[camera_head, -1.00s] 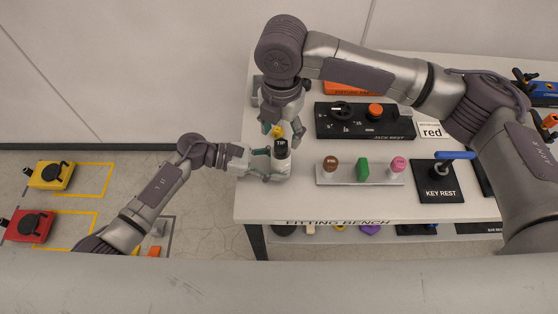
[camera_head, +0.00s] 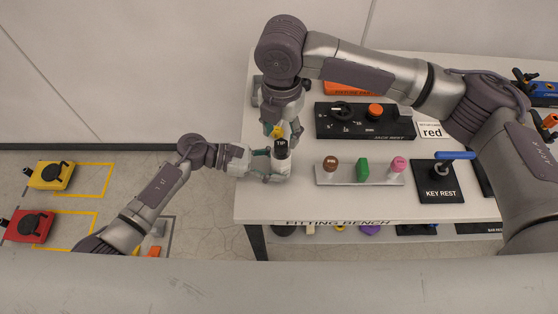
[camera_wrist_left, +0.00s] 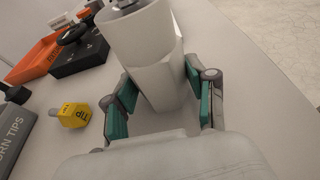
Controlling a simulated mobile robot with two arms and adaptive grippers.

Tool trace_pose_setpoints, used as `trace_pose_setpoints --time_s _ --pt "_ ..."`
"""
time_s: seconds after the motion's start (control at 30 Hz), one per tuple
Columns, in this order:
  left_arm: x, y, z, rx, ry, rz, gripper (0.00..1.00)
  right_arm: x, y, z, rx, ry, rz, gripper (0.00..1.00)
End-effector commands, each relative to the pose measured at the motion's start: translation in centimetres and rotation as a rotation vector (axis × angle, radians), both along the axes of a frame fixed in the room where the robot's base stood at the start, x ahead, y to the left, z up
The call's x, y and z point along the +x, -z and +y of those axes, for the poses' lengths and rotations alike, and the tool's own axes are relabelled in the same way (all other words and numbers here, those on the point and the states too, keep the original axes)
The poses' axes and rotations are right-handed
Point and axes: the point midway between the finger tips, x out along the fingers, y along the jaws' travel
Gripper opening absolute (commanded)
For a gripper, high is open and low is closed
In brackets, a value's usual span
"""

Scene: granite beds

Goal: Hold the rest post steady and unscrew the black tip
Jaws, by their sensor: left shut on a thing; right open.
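The rest post is a pale upright post (camera_head: 281,166) near the table's left edge, with the black tip (camera_head: 281,149) on top. My left gripper (camera_head: 277,170) is shut on it from the left. In the left wrist view the post (camera_wrist_left: 152,65) stands between the green finger pads (camera_wrist_left: 160,103); its top is cut off by the frame. My right gripper (camera_head: 284,132) is open, coming down from above close to the black tip; contact cannot be told.
A grey worn-tips tray (camera_wrist_left: 14,135) is near the yellow tip. A black jack rest (camera_head: 365,121), a strip (camera_head: 347,181) with brown, green and pink pieces, and a black key rest (camera_head: 436,184) stand to the right. The table's front left corner is clear.

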Motion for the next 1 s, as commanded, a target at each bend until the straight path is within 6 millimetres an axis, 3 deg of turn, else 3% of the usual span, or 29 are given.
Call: trace_pose_setpoints --time_s 1.0 --pt "0.0 0.1 0.0 0.001 0.000 0.001 0.14 0.0 3.7 0.0 0.000 0.000 0.000 0.53"
